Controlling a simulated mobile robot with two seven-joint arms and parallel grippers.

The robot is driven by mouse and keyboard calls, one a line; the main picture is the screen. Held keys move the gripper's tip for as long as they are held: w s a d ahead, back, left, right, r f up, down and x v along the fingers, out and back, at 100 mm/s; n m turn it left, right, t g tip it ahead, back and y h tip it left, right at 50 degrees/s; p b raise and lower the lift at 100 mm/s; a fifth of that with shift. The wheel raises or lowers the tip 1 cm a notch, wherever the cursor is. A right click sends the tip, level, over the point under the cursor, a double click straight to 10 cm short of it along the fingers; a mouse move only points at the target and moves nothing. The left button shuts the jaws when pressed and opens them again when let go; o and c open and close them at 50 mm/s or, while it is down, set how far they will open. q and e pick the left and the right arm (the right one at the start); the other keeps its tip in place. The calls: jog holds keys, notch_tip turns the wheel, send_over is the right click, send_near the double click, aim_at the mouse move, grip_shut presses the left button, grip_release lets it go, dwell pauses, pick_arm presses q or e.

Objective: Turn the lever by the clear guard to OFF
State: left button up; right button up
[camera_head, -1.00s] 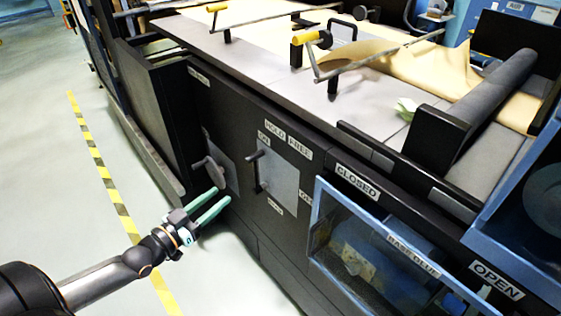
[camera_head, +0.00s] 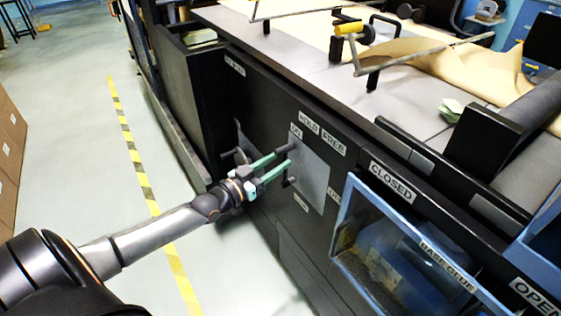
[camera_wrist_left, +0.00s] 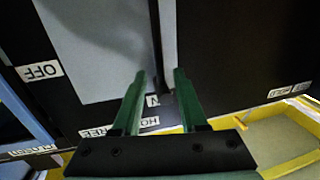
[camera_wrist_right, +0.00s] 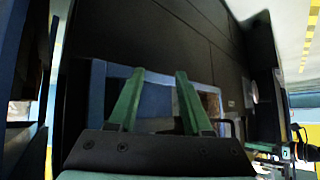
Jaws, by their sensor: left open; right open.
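The dark lever (camera_head: 287,180) stands on a grey plate (camera_head: 312,180), its handle pointing up toward the ON label. The blue-framed clear guard (camera_head: 345,215) is to its right. My left gripper (camera_head: 288,157) is open at the lever's handle end. In the left wrist view, the lever (camera_wrist_left: 168,65) shows between the open fingertips (camera_wrist_left: 160,78); contact cannot be told. The OFF label (camera_wrist_left: 40,71) sits at the plate's side, and the ON label is partly hidden by a finger. My right gripper (camera_wrist_right: 160,80) is open and empty in the right wrist view, facing a blue frame.
A second lever (camera_head: 228,154) on the same dark panel is close to my left gripper, partly hidden. HOLD and FREE labels (camera_head: 321,132) sit above the plate. The floor left of the machine is clear.

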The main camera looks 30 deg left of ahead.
pick_arm(q)
jog(key=shift+w+d, duration=0.15)
jog(key=shift+w, duration=0.7)
jog(key=shift+c, duration=0.4)
grip_shut()
dwell(0.5)
